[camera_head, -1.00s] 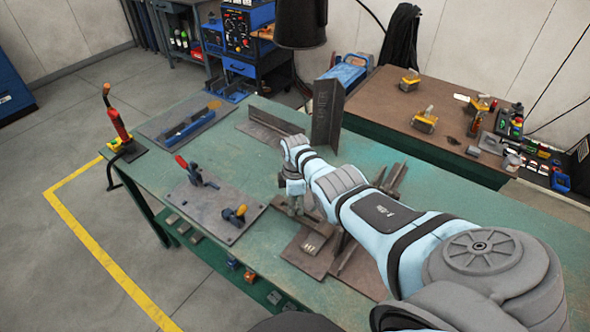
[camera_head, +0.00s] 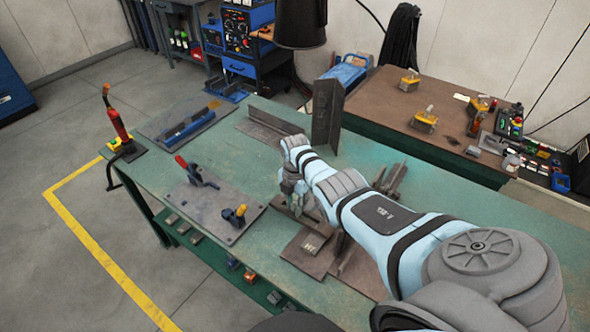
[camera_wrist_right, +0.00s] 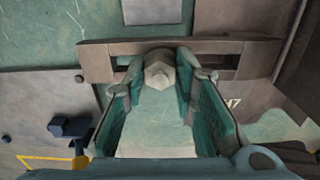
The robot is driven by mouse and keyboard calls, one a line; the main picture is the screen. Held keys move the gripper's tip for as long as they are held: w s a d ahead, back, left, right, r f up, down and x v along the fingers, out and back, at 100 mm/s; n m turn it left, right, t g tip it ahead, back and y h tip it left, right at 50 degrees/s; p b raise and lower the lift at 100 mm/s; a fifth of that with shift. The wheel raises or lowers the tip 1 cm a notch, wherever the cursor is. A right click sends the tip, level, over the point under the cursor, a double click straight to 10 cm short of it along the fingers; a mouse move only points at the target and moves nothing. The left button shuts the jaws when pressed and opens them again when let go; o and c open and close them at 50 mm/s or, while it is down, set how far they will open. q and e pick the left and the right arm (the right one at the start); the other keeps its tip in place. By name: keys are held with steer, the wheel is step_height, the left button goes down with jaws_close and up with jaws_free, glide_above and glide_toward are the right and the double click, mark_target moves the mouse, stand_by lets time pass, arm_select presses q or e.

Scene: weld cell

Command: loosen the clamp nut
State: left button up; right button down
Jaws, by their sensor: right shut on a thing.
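The clamp nut (camera_wrist_right: 158,72) is a pale grey hexagonal nut on a slotted brown clamp bar (camera_wrist_right: 95,60) in the right wrist view. My right gripper (camera_wrist_right: 156,88) has its two teal-lined fingers on either side of the nut and is shut on it. In the head view my right gripper (camera_head: 297,203) points down at the clamp bar on the green table; the nut is hidden there behind the fingers. My left gripper is not in view.
Steel plates (camera_head: 310,252) lie just in front, and an upright steel angle (camera_head: 327,112) stands behind.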

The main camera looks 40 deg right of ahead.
steer(key=shift+s+f+n, duration=0.1)
steer(key=shift+f+n, duration=0.05)
steer(key=shift+n, duration=0.35)
steer(key=c, duration=1.3)
jaws_free()
steer(key=shift+r, duration=0.2)
step_height(320, 180, up, 12)
steer(key=shift+f, duration=0.15)
